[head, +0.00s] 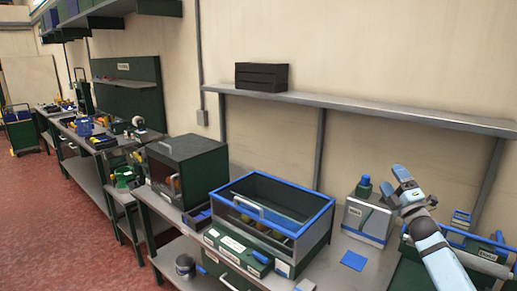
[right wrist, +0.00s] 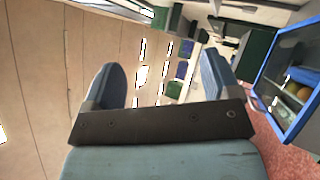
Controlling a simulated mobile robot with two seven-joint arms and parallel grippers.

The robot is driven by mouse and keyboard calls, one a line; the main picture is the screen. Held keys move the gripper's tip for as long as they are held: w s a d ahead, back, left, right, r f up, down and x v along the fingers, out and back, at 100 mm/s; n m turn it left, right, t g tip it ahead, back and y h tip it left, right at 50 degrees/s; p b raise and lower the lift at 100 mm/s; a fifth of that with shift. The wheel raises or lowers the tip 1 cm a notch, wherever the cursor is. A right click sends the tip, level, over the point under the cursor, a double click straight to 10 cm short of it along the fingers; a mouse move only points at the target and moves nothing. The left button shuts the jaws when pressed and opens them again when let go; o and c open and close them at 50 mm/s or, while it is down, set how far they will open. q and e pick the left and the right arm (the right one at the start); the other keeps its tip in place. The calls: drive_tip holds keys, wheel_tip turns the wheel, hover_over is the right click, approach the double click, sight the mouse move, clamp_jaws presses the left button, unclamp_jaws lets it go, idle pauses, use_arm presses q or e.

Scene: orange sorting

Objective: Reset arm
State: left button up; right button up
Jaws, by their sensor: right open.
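My right gripper (head: 402,187) is raised at the right of the head view, above the bench and in front of the wall. Its two blue fingers stand apart, with nothing between them. In the right wrist view the open fingers (right wrist: 165,85) also frame only the distant wall and shelving. My left gripper is not in either view. Oranges (right wrist: 304,94) show inside a blue-rimmed bin (right wrist: 270,68) at the right of the right wrist view. The blue-rimmed bin also stands on the bench in the head view (head: 318,238).
A metal canister (head: 366,220) stands close to the left of my right gripper. A dark cabinet (head: 190,165) stands left of the bin. A wall shelf (head: 400,112) with a black crate (head: 262,77) runs above the bench. The red floor (head: 60,220) is open at left.

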drive_tip(key=w+d+f+m+g+h, duration=0.1)
drive_tip(key=d+f+m+g+h, duration=0.25)
drive_tip(key=m, duration=0.65)
drive_tip(key=w+d+f+m+g+h, duration=0.1)
drive_tip(key=d+f+m+g+h, duration=0.1)
drive_tip(key=f+m+h, duration=0.5)
drive_tip(key=s+a+f+m+g+y, duration=0.1)
drive_tip(key=s+a+f+y, duration=0.1)
drive_tip(key=s+a+f, duration=0.4)
drive_tip(key=s+a+f+g+y, duration=0.1)
drive_tip(key=s+a+f+y, duration=0.2)
drive_tip(key=s+f, duration=0.35)
drive_tip(key=s+a+f+g, duration=0.1)
drive_tip(key=s+a+f, duration=0.4)
drive_tip(key=s, duration=0.7)
drive_tip(key=s+a+f+g+y, duration=0.1)
drive_tip(key=s+a+f, duration=0.4)
drive_tip(key=s, duration=0.7)
drive_tip(key=s+a+f+m+g+y, duration=0.1)
drive_tip(key=s+a+f, duration=0.5)
drive_tip(key=s, duration=0.6)
drive_tip(key=shift+s+f+g, duration=0.3)
drive_tip(key=shift+f+g, duration=0.05)
drive_tip(key=shift+g, duration=0.3)
drive_tip(key=shift+y, duration=0.25)
